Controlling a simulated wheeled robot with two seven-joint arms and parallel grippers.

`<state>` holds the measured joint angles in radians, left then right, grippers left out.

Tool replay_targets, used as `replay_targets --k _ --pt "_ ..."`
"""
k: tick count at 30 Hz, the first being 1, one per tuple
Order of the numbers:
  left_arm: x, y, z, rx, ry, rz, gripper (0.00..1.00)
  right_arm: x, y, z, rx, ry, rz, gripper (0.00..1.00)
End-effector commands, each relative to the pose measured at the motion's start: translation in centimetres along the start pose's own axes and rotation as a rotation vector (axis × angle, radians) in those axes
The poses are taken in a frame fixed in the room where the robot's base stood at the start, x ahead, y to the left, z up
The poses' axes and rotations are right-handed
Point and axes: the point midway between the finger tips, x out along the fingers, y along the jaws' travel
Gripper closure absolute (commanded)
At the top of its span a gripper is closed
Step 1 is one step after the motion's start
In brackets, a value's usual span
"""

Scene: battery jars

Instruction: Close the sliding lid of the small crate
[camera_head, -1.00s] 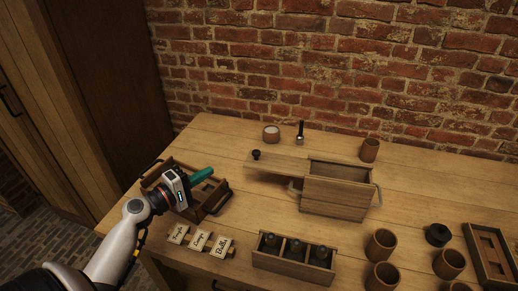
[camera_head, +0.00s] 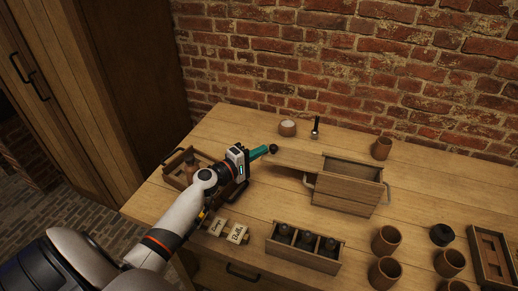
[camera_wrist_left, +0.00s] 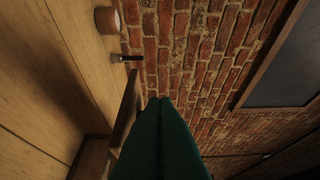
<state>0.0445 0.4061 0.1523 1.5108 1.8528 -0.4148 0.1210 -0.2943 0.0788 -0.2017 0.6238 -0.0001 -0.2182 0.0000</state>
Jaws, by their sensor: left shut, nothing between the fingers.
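The small wooden crate (camera_head: 345,189) stands on the table right of centre. Its sliding lid (camera_head: 299,160) sticks out to the left, so the crate's top looks open. A black knob (camera_head: 273,149) sits at the lid's left end. My left gripper (camera_head: 267,151) has green fingers, is shut and empty, and its tips are at the knob's left side. I cannot tell whether they touch it. In the left wrist view the shut fingers (camera_wrist_left: 160,115) fill the lower middle, beside a wooden edge; the knob does not show there. My right gripper is not in view.
A wooden tray (camera_head: 172,172) lies under my left arm. A divided box (camera_head: 300,258) with dark jars stands in front of the crate. Several brown cups stand to the right.

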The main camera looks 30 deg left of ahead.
Motion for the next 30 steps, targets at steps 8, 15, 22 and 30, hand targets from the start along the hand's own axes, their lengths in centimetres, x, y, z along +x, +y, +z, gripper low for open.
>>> replay_targets --k 8,15,22,30 --pt "0.0 0.1 -0.1 -0.001 0.000 0.000 1.00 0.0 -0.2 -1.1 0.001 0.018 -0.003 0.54" --pt "1.8 -0.1 -3.2 -0.006 0.003 -0.001 1.00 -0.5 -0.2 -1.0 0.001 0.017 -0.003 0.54" --pt "5.2 -0.1 -8.9 -0.005 0.002 -0.002 1.00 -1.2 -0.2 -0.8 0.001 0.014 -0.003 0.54" --pt "7.0 -0.1 -12.0 -0.001 0.000 -0.002 1.00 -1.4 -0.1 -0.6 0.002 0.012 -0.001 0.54"
